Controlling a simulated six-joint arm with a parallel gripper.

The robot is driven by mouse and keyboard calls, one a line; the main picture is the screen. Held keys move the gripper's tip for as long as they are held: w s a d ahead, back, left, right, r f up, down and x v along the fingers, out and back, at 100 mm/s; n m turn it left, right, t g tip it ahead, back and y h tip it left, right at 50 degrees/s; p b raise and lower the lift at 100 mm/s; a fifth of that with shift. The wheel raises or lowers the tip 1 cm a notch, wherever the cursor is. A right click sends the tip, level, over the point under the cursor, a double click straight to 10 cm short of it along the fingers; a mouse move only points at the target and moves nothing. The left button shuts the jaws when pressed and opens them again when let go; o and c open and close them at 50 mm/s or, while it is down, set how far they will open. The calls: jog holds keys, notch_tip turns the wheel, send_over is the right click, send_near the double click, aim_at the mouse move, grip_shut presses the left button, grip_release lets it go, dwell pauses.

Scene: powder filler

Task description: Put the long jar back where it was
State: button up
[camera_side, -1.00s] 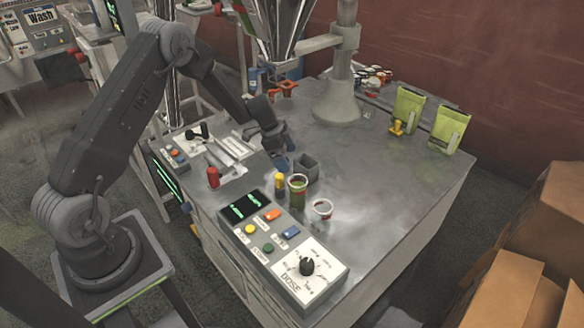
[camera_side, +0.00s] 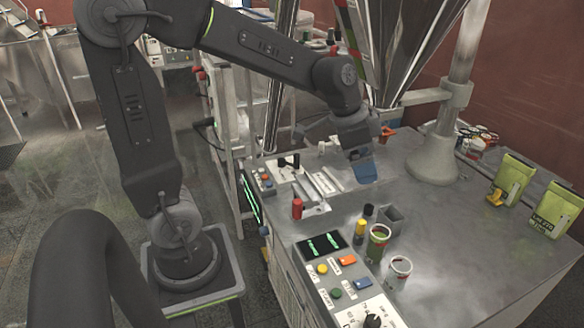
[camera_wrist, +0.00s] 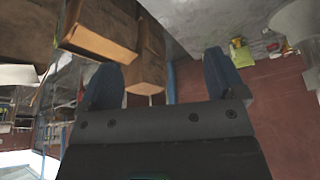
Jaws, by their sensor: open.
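The taller jar (camera_side: 377,243), green with a dark open top, stands upright on the grey metal table. It looks like the long jar. A shorter whitish jar with a reddish rim (camera_side: 398,272) stands just in front of it to the right. My gripper (camera_side: 362,170) is open and empty in the side view, above the table and behind the jars. Its blue fingers (camera_wrist: 163,82) are spread with nothing between them in the wrist view, which shows neither jar.
A grey square cup (camera_side: 391,219), a yellow cylinder (camera_side: 360,232) and a small black one (camera_side: 368,211) stand close behind the taller jar. A control panel (camera_side: 340,268) lies in front. Green pouches (camera_side: 511,179) stand at the right. The table's right side is largely clear.

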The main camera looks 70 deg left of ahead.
jog(key=s+d+r+n+t+y, duration=0.1)
jog(key=s+n, duration=0.1)
jog(key=s, duration=0.5)
jog(key=s+d+r+n, duration=0.1)
jog(key=s+n, duration=0.2)
jog(key=s, duration=0.5)
jog(key=shift+s+r+t+y, duration=0.15)
jog(key=shift+r+t+y, duration=0.25)
